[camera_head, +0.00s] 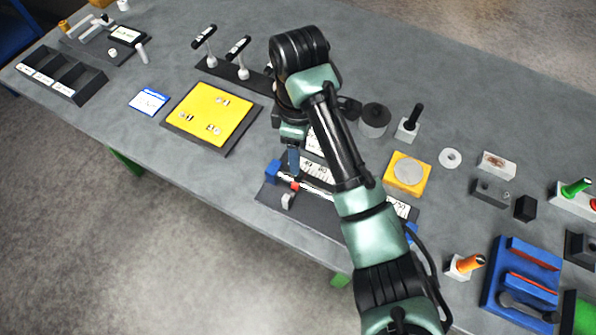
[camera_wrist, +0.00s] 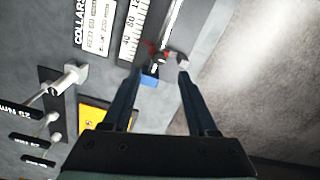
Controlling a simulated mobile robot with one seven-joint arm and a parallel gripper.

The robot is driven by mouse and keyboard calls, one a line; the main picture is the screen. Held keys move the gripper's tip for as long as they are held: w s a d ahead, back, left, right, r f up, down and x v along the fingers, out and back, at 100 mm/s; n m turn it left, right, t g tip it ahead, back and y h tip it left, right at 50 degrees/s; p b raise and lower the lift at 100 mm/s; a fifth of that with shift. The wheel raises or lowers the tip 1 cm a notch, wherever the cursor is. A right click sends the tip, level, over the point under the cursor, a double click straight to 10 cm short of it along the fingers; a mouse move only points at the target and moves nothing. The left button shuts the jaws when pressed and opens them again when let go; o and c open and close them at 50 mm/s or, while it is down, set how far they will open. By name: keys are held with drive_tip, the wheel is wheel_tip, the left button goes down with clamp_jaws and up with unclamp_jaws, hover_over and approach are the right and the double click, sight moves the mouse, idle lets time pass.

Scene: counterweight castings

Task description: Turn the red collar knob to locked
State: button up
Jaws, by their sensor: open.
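A red collar (camera_head: 295,186) sits on a light rail (camera_head: 318,191) near the rail's left end. It also shows in the wrist view (camera_wrist: 165,54), small and partly blurred. A light grey block (camera_head: 287,200) sits close beside the collar; I cannot tell if it is the knob, nor its lock position. A blue end block (camera_head: 272,169) stands at the rail's left end; it also shows in the wrist view (camera_wrist: 150,80). My gripper (camera_wrist: 159,74) is open and empty. Its fingers point toward the collar, with the collar beyond the tips. My arm hides the middle of the rail.
A printed scale (camera_head: 318,171) lies along the rail. Another blue block (camera_head: 411,232) is at its right end. A yellow board (camera_head: 212,112) lies left, and a yellow block with a grey disc (camera_head: 408,174) stands right. The bench's front edge is close to the rail.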

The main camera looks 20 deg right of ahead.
wheel_tip(320, 180, down, 5)
drive_tip(key=shift+b, duration=1.05)
drive_tip(key=shift+w+f+p, duration=0.1)
drive_tip(key=shift+f+p, duration=0.3)
drive_tip(key=shift+f, duration=0.7)
clamp_jaws()
